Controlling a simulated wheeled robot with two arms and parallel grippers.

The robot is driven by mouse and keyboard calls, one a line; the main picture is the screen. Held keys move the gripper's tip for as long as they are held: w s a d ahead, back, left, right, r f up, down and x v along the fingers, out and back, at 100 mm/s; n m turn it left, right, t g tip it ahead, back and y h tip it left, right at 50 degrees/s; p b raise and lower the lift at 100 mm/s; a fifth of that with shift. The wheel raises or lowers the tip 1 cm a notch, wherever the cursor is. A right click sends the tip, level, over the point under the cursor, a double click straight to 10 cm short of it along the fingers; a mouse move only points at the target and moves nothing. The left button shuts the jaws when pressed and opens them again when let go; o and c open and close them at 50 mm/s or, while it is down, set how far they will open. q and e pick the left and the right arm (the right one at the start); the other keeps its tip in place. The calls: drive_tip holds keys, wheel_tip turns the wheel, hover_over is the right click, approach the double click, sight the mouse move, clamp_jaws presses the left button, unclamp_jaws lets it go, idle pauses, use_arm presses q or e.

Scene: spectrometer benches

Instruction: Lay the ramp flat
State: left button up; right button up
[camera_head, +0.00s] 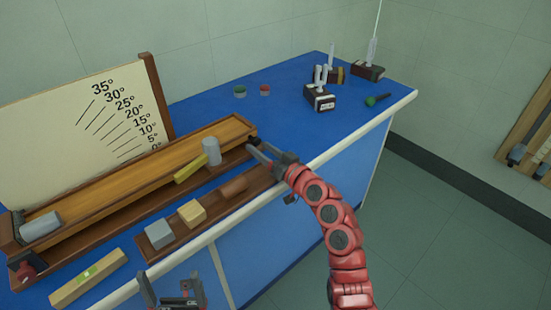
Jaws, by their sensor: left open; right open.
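The ramp (130,182) is a long brown wooden channel running from the lower left up to the right along the bench. Its right end looks a little above the dark base beneath it; the exact tilt is hard to tell. A grey block (40,226) sits at its left end. A grey cylinder (211,151) and a yellow piece (190,168) are at its front side toward the right. My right gripper (252,148) is open at the ramp's right end; contact cannot be told. My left gripper (170,284) is open and empty, in front of the bench edge.
An angle scale board (75,115) stands behind the ramp. A front tray (215,208) holds several blocks. A long pale block (88,278) lies at the near left. Small instruments (319,97) stand at the back right. The blue bench top (290,120) is clear between.

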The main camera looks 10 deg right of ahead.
drive_tip(key=b+v, duration=0.2)
drive_tip(key=v, duration=1.5)
